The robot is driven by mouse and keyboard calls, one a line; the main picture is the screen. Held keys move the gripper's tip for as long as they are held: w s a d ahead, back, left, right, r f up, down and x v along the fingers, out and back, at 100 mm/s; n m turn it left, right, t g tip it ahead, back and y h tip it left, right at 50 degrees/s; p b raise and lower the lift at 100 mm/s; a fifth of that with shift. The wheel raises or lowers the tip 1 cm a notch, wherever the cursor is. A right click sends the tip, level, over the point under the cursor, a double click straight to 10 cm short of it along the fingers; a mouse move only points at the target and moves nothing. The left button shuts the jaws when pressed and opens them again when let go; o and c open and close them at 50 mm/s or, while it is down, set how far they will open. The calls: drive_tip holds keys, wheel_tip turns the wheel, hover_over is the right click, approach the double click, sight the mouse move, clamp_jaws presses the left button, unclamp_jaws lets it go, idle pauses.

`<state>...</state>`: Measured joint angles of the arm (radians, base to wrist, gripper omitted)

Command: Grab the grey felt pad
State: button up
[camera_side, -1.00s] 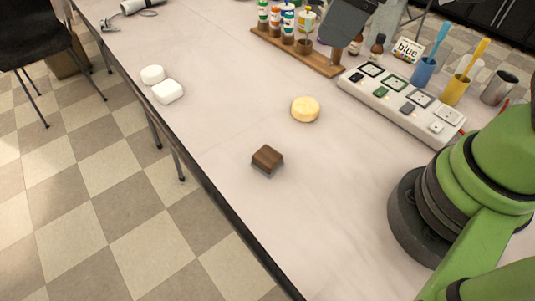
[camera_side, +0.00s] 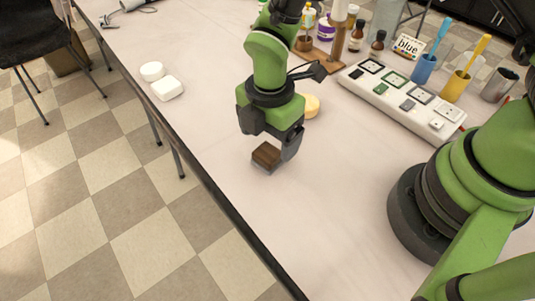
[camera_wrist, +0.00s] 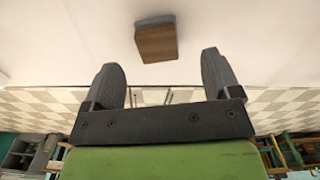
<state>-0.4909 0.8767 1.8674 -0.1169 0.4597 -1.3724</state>
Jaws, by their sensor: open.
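My gripper (camera_side: 275,157) is low over the table, away from that tray, at a brown block (camera_side: 266,155). In the wrist view my gripper (camera_wrist: 160,62) is open with nothing between its fingers. The brown block (camera_wrist: 156,42) lies just beyond the fingertips there.
A yellow round soap (camera_side: 312,105) is partly hidden behind my gripper. Two white soaps (camera_side: 167,88) lie at the left. Cups with toothbrushes, such as the blue cup (camera_side: 424,70), and bottles stand behind the tray.

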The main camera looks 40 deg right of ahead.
sight(267, 152)
wheel_tip(267, 152, down, 5)
drive_tip(key=shift+w+a+f, duration=0.1)
drive_tip(key=shift+w, duration=0.05)
drive_tip(key=shift+c, duration=0.5)
drive_tip(key=c, duration=0.9)
